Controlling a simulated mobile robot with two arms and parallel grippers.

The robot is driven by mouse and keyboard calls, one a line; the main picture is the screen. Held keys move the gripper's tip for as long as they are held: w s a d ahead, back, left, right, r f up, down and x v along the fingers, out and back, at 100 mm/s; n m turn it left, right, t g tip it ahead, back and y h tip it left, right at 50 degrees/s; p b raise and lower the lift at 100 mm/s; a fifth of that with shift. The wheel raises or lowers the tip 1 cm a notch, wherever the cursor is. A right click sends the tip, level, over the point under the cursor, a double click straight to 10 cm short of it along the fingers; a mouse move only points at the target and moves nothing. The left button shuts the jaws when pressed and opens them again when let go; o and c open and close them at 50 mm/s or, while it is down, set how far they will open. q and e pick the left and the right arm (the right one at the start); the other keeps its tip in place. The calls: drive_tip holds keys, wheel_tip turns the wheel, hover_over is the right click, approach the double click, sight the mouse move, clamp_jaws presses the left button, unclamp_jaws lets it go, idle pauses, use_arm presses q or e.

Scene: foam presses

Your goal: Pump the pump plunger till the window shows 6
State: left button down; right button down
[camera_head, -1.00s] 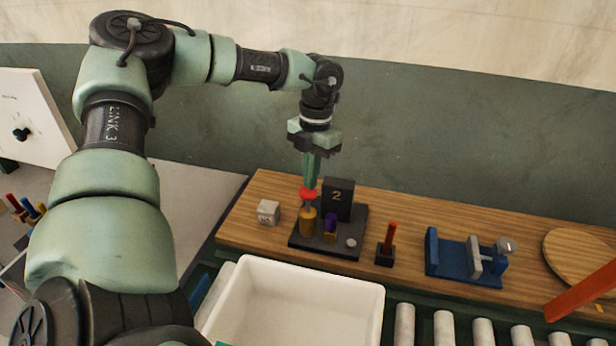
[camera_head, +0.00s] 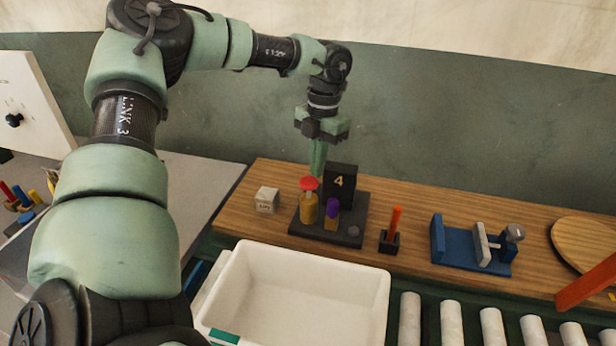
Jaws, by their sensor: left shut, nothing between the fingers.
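The pump plunger, with a red cap (camera_head: 309,183), stands on a yellow-brown pump body (camera_head: 309,209) on a dark base plate (camera_head: 345,236). The black window block (camera_head: 340,186) behind it shows 4. A purple-topped part (camera_head: 332,207) stands beside the pump body on the same plate. My left gripper (camera_head: 317,172) points down with its fingers shut and empty. Its tips are at or just above the red cap; I cannot tell whether they touch. My right gripper does not show.
A small light cube (camera_head: 267,199) is left of the plate. An orange stick in a black holder (camera_head: 390,239) and a blue vise (camera_head: 468,256) stand to the right. A white bin (camera_head: 375,297) and rollers (camera_head: 450,322) are in front of the wooden bench.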

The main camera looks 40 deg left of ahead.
use_arm(q)
wheel_tip(320, 180, up, 8)
drive_tip(key=w+b, duration=0.1)
drive_tip(key=w, duration=0.1)
idle(0.6)
drive_tip(key=shift+f, duration=0.15)
idle(0.3)
